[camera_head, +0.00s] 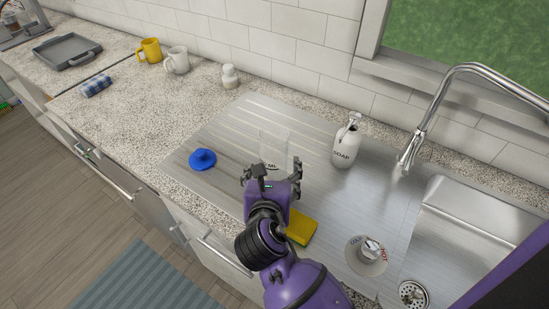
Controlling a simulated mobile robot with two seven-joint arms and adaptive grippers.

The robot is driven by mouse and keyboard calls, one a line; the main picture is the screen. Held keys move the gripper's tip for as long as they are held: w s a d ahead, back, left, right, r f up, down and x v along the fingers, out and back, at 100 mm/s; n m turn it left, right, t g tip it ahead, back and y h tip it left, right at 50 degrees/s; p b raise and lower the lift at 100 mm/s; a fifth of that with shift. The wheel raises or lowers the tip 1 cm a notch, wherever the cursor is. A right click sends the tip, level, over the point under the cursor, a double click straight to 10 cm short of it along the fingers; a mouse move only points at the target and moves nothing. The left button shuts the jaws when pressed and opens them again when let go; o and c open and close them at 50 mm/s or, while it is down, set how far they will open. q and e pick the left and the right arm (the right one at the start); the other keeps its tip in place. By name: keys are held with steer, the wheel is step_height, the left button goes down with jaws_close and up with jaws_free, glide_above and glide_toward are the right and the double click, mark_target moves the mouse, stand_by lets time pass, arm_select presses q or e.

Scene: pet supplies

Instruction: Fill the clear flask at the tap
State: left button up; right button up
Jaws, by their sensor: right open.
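The clear flask (273,147) stands upright on the ribbed steel drainboard, with dark lettering low on its side. My right gripper (272,170) is open, its fingers spread on the near side of the flask. The fingers overlap the flask's lower part in the picture, and I cannot tell whether they touch it. The curved tap (441,104) rises at the back right, its spout (408,156) pointing down near the sink's left edge. The tap handle (370,253), marked hot and cold, is at the front. My left gripper is not in view.
A soap bottle (347,142) stands between the flask and tap. A blue stopper-like object (202,159) lies left of the flask, and a yellow sponge (301,231) lies beside my right arm. The sink basin (470,222) looks empty. Mugs (177,60) stand farther left.

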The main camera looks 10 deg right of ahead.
mark_target(273, 163)
steer(key=x, duration=0.4)
steer(key=shift+w+r, duration=0.1)
steer(key=shift+w, duration=0.05)
steer(key=c, duration=1.3)
